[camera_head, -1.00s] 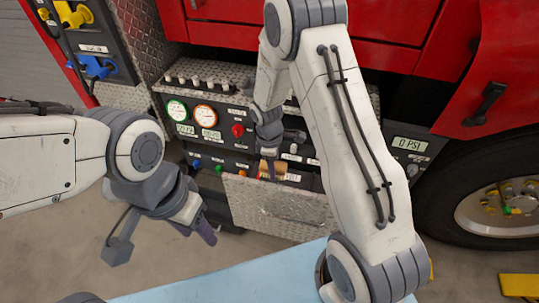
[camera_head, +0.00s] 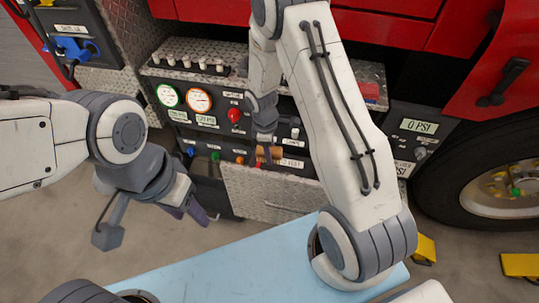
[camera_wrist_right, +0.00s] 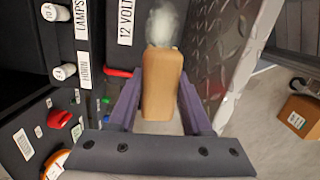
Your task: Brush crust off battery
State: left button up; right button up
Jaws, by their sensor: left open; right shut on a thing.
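My right gripper (camera_wrist_right: 160,115) is shut on a brush's tan wooden handle (camera_wrist_right: 162,85). In the head view the brush (camera_head: 268,154) shows at the low compartment of the pump panel, above the lowered metal flap. A pale grey-green crust-like lump (camera_wrist_right: 162,24) lies right at the brush's far end, beside a "12 VOLT" label; I cannot tell whether they touch. The battery itself is mostly hidden in the dark compartment. A short red piece (camera_wrist_right: 118,73) shows beside the handle. My left gripper (camera_head: 192,212) is open and empty, low in front of the panel's left side.
The diamond-plate flap (camera_head: 265,196) hangs below the compartment. Gauges (camera_head: 185,97) and a red knob (camera_head: 235,115) are on the panel to the left. A light blue surface (camera_head: 230,265) lies in front. A wheel (camera_head: 505,190) and yellow chocks (camera_head: 520,265) are at right.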

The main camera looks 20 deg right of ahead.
notch_tip(320, 180, down, 5)
jog(key=b, duration=0.4)
jog(key=shift+a+f+b, duration=0.1)
jog(key=shift+f+b, duration=0.1)
jog(key=shift+b, duration=0.1)
jog(key=shift+r, duration=0.15)
